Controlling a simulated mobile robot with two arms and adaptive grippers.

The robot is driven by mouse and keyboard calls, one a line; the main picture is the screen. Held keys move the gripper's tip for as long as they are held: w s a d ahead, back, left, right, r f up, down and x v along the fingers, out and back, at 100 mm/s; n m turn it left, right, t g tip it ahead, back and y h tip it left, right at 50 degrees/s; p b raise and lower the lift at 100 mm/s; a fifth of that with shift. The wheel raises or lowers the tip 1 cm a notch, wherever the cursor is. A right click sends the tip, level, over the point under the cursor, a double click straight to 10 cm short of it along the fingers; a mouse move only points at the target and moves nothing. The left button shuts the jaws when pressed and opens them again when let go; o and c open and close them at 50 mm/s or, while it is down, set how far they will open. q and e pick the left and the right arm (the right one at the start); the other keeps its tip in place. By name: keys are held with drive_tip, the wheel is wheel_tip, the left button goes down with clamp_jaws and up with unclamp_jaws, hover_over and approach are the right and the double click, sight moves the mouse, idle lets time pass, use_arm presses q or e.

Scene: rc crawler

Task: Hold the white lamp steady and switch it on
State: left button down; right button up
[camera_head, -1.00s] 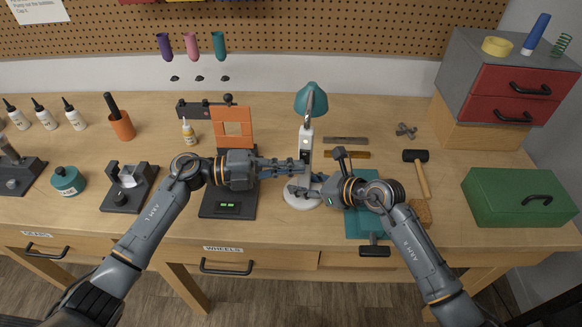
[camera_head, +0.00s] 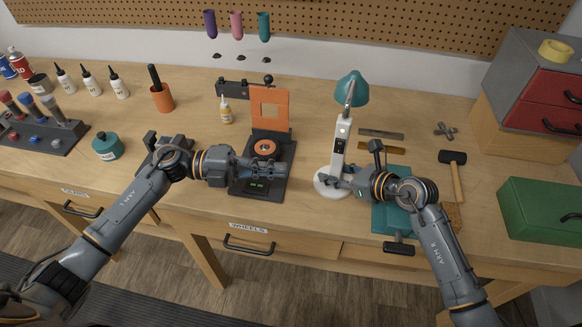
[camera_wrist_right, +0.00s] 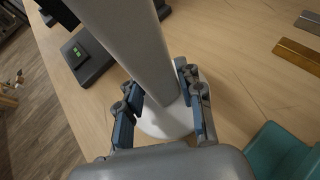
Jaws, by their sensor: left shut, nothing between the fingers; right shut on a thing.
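The white lamp stands upright on the bench, with a white post (camera_head: 340,148), a round white base (camera_head: 322,189) and a teal shade (camera_head: 352,90). My right gripper (camera_head: 334,181) is shut on the lower post just above the base. In the right wrist view its fingers (camera_wrist_right: 160,105) stand on both sides of the post (camera_wrist_right: 140,48). My left gripper (camera_head: 279,171) is shut and empty, left of the lamp and apart from it.
A black device (camera_head: 259,191) with an orange frame (camera_head: 284,118) is beneath and behind my left gripper. Metal strips (camera_head: 381,134) lie behind.

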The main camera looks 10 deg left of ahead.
drive_tip(key=shift+s+f, duration=0.15)
drive_tip(key=shift+f, duration=0.3)
drive_tip(key=o, duration=0.7)
drive_tip(key=shift+o, duration=1.2)
drive_tip(key=shift+r, duration=0.1)
